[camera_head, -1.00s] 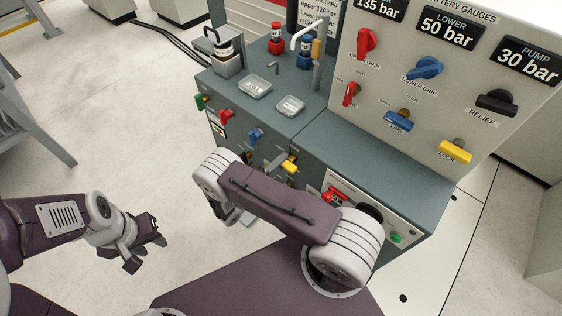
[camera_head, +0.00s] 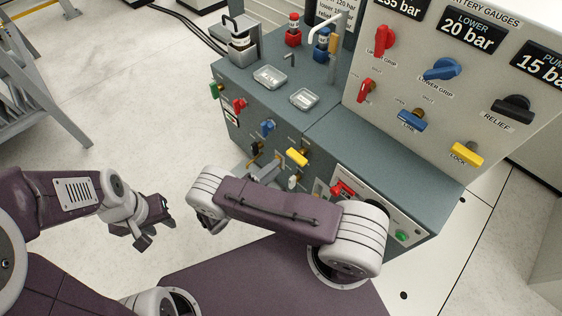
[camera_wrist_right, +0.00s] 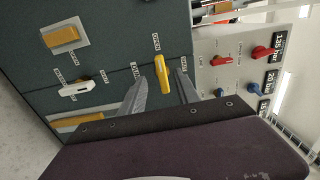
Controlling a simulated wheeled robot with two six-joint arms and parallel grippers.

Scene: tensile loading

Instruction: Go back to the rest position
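My right gripper (camera_head: 265,170) is in front of the teal cabinet, partly hidden behind my own arm in the head view. In the right wrist view its two fingers (camera_wrist_right: 160,92) are apart, with a yellow valve handle (camera_wrist_right: 163,75) showing between their tips. I see no contact with the handle. The same yellow handle (camera_head: 297,157) shows on the cabinet front in the head view, just right of the gripper. My left gripper (camera_head: 152,217) hangs over the pale floor at the left, clear of the cabinet; its finger gap is not clear.
The teal cabinet (camera_head: 385,155) carries a gauge panel (camera_head: 440,105) with red, blue, black and yellow handles. Small trays (camera_head: 270,77) and bottles stand on its top. Grey metal steps (camera_head: 45,100) are at far left. Floor between steps and cabinet is free.

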